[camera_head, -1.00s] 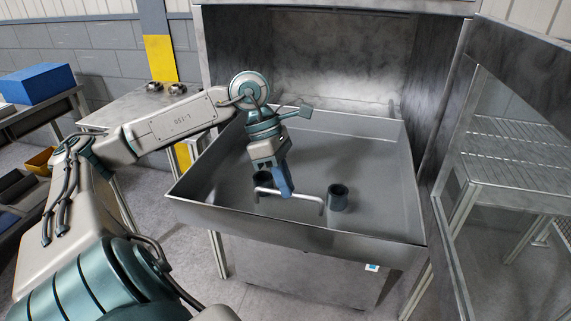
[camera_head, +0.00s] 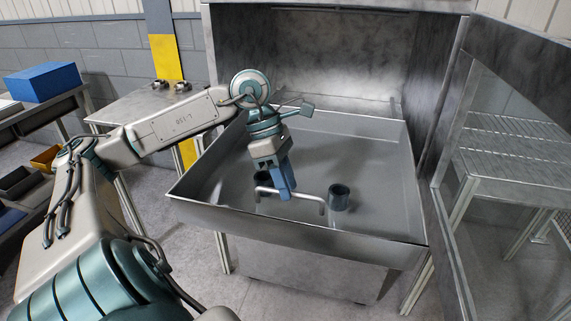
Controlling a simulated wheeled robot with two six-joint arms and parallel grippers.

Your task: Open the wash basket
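The wash basket (camera_head: 320,232) is a wide, shallow grey metal tray, pulled out in front of the washer cabinet. A light bar handle (camera_head: 308,196) stands inside near its front wall. My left gripper (camera_head: 285,190) points down at the handle's left half, its blue fingers at the bar. I cannot tell whether the fingers are closed around the bar. One dark cylindrical part (camera_head: 339,197) stands in the basket right of the handle. Another dark cylinder (camera_head: 263,180) is partly hidden behind my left gripper. My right gripper is not in view.
The metal washer cabinet (camera_head: 330,60) stands open behind the basket. A glass-panelled door or side (camera_head: 500,160) is at the right. A metal table (camera_head: 140,107) with small parts stands at the back left. A blue box (camera_head: 45,82) sits on a rack at far left.

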